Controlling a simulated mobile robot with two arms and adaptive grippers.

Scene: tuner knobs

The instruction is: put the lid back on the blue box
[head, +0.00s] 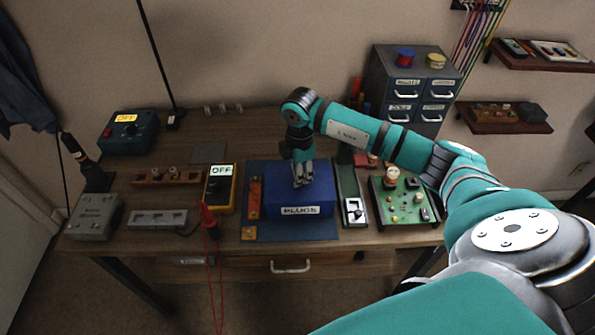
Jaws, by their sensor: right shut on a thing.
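The blue box (316,211), with a white label reading PLUGS on its front, sits on a darker blue mat (268,232) near the front middle of the bench. A flat blue surface that looks like its lid (322,182) is at the top of the box. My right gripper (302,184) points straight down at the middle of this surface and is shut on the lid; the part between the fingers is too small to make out. I cannot tell whether the lid rests fully on the rim. My left gripper is not in view.
An orange strip (254,200) lies left of the box, beside a yellow meter (220,188) marked OFF. A green circuit board (403,200) is on the right. A grey drawer cabinet (410,90) stands behind my right arm. Red leads (209,222) hang over the front edge.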

